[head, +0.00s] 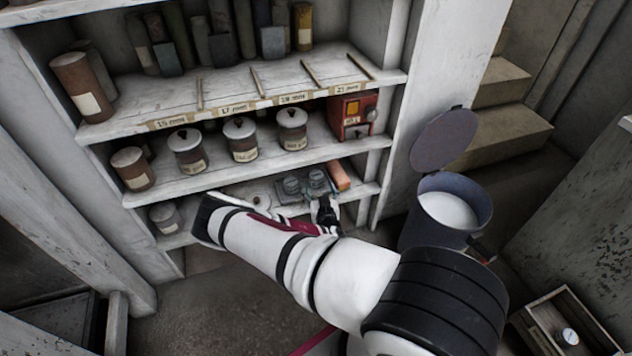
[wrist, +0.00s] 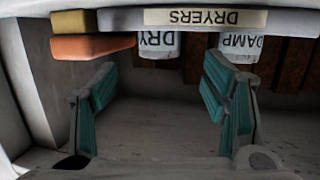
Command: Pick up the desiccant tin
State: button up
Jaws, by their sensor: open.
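My gripper (wrist: 160,88) is open in the wrist view, with its two teal-padded fingers wide apart and nothing between them. In the head view my gripper (head: 326,212) is in front of the lower shelf at its right part. Beyond the fingers in the wrist view, upside down, are a pale container marked DRY (wrist: 159,42) and one marked DAMP (wrist: 238,46), mostly cut off by the shelf edge. I cannot tell for certain which thing is the desiccant tin.
An orange block (wrist: 92,47) lies beside the DRY container, with a yellow block (wrist: 74,22) next to it. A shelf edge (wrist: 270,20) carries a DRYERS label. Lidded jars (head: 241,140) and a red box (head: 351,116) stand above. An open bin (head: 448,212) stands right.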

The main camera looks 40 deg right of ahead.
aim_at(317, 181)
jog(key=shift+b+x, duration=0.3)
jog(key=shift+x, duration=0.8)
jog(key=b+x, duration=0.1)
jog(key=x, duration=0.1)
jog(key=b+x, duration=0.1)
jog(key=x, duration=0.1)
jog(key=shift+s+f, duration=0.1)
jog(key=shift+f, duration=0.25)
jog(key=shift+w+d+b, duration=0.25)
jog(key=shift+w+b, duration=0.05)
jog(key=shift+w, duration=0.15)
jog(key=c, duration=1.3)
